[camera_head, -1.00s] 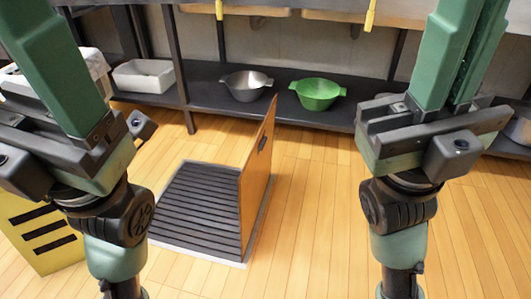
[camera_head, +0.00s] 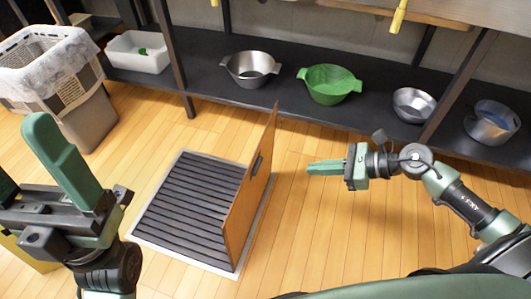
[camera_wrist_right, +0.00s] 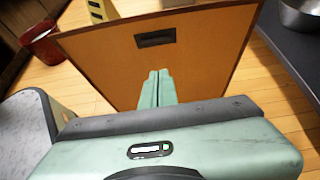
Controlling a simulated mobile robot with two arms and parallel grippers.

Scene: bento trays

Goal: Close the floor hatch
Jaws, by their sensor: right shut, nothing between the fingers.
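The floor hatch's orange-brown lid (camera_head: 248,200) stands nearly upright at the right side of the dark slatted opening (camera_head: 190,205) in the floor. Its dark recessed handle (camera_head: 257,163) shows on the face towards my right gripper. In the right wrist view the lid (camera_wrist_right: 200,65) fills the space ahead, with the handle (camera_wrist_right: 155,39) above my fingertips. My right gripper (camera_head: 312,168) is shut and empty, to the right of the lid and pointing at it, with a visible gap in the head view. My left gripper (camera_head: 62,150) points up at the left; its finger gap is unclear.
A low dark shelf (camera_head: 200,62) behind holds a metal pot (camera_head: 250,68), a green pot (camera_head: 330,84), metal bowls and a white bin (camera_head: 138,58). A lined basket (camera_head: 60,85) stands at the left. Wooden floor (camera_head: 335,220) is clear right of the lid.

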